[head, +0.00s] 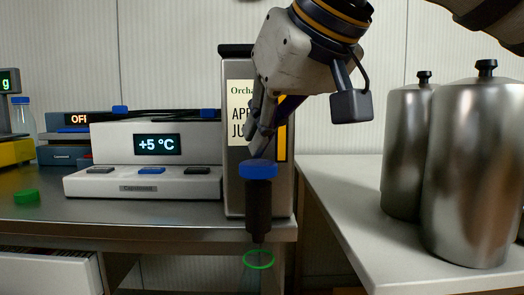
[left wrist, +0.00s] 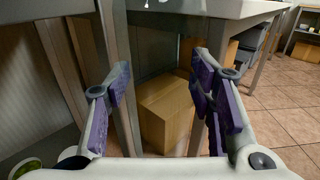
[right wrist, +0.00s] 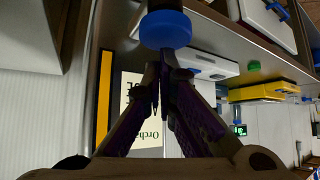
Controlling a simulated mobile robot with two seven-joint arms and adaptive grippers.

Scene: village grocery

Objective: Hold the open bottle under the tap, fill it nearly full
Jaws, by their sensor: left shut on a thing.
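The juice dispenser (head: 237,185), with an apple juice label, stands at the counter's end. Its dark tap (head: 258,210) has a blue top (head: 258,169), also large in the right wrist view (right wrist: 165,29). A green ring (head: 258,259) sits just below the spout, seemingly on the neck of a clear, barely visible bottle. My left gripper (left wrist: 165,85) shows only in its wrist view, its fingers apart around the nearly invisible clear bottle. My right gripper (head: 257,150) has its fingertips together at the blue top; touching is unclear. No liquid level or stream can be made out.
A green cap (head: 26,197) lies on the left counter near a white device reading +5 °C (head: 150,150). Two steel canisters (head: 475,170) stand on the white counter at right. A cardboard box (left wrist: 165,110) is on the floor below.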

